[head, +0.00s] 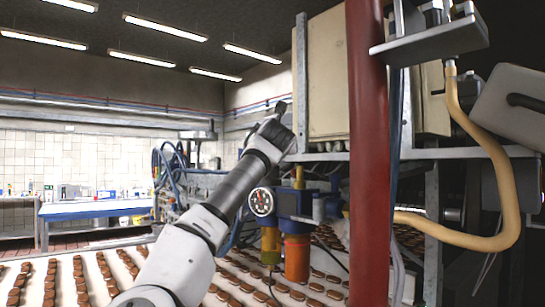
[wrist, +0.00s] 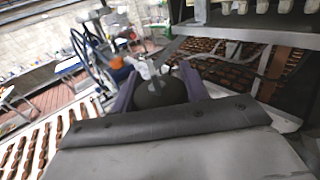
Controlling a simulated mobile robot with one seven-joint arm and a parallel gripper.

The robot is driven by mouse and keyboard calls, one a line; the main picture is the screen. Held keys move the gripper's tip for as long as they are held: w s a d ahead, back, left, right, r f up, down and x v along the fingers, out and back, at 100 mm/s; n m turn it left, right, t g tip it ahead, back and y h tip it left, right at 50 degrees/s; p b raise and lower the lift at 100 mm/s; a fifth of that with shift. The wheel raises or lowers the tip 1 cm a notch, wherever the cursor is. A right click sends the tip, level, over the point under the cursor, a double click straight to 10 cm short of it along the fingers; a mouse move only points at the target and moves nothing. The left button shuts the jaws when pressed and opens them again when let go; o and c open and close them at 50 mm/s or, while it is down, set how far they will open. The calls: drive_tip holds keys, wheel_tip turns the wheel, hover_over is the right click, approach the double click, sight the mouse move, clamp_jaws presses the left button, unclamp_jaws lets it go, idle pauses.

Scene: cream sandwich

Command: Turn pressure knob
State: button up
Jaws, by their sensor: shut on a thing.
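I cannot tell for sure whether this piece is the pressure knob.
A red post (head: 368,150) stands right of the regulator. A metal shelf frame (head: 440,153) and a beige hose (head: 490,150) lie farther right. Rows of brown sandwiches cover a white conveyor (head: 125,282) below. A blue table (head: 95,208) stands at the far left.

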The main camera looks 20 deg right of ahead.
drive_tip(key=shift+n+y, duration=0.6)
drive_tip(key=shift+y, duration=0.3)
drive_tip(key=shift+a+t+y, duration=0.15)
drive_tip(key=shift+t+y, duration=0.15)
drive_tip(key=o, duration=1)
drive_tip(key=shift+s+f+b, duration=0.15)
drive_tip(key=shift+s+b, duration=0.25)
drive_tip(key=shift+b, duration=0.05)
drive_tip(key=s+b, duration=0.1)
drive_tip(key=s, duration=0.3)
drive_tip(key=s+a+b, duration=0.1)
drive_tip(key=s, duration=0.3)
drive_tip(key=s+a+b, duration=0.1)
drive_tip(key=s+b, duration=0.1)
drive_tip(key=s, duration=0.2)
drive_tip(key=shift+s+a, duration=0.25)
drive_tip(key=shift+s, duration=0.1)
